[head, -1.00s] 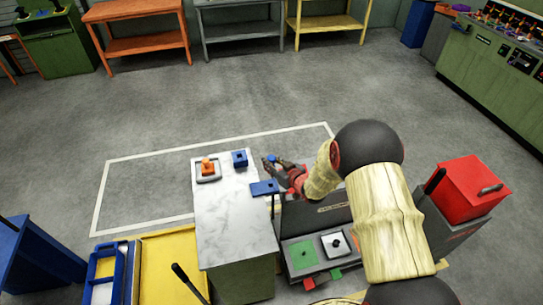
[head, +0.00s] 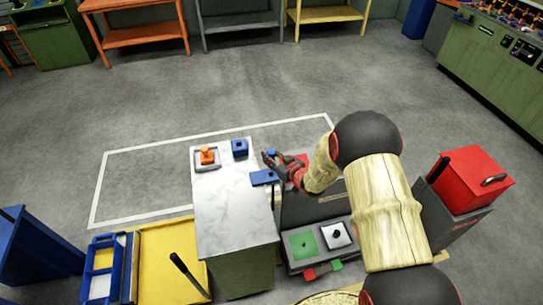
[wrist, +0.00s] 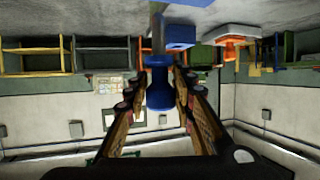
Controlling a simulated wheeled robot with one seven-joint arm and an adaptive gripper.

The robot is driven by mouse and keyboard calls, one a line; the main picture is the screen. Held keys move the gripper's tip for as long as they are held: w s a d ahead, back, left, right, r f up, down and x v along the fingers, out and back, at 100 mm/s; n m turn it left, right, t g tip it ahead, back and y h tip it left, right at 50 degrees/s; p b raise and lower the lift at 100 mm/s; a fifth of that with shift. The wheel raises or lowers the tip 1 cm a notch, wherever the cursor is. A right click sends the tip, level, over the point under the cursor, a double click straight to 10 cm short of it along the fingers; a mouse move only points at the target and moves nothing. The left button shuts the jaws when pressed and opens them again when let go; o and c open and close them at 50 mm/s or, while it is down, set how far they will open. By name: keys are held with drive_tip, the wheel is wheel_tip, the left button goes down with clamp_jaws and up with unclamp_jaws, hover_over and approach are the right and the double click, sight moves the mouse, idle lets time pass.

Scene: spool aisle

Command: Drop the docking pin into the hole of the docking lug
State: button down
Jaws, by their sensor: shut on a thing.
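My gripper (head: 269,158) is shut on the blue docking pin (wrist: 158,85), which stands between the two fingers in the wrist view. The pin's blue top (head: 271,152) also shows in the head view. The docking lug looks to be the flat blue plate (head: 264,177) at the right edge of the marble-topped table. My gripper is just beyond and slightly right of this plate, and the pin is apart from it. The lug's hole cannot be made out. A blue block (head: 240,148) with a dark opening stands on the table's far right corner.
The marble-topped table (head: 225,205) also bears an orange piece (head: 207,156) on a grey tray. A dark bench with green and white squares (head: 303,241) stands right of it, a yellow cart (head: 160,260) left. A red box (head: 470,185) is at right.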

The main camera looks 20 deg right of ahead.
drive_tip(key=shift+f+b, duration=0.65)
drive_tip(key=shift+f, duration=0.45)
drive_tip(key=shift+f+b, duration=2.75)
drive_tip(key=shift+f, duration=0.3)
idle(1.1)
drive_tip(key=c, duration=1.4)
unclamp_jaws()
drive_tip(key=shift+s, duration=0.1)
drive_tip(key=v, duration=1.2)
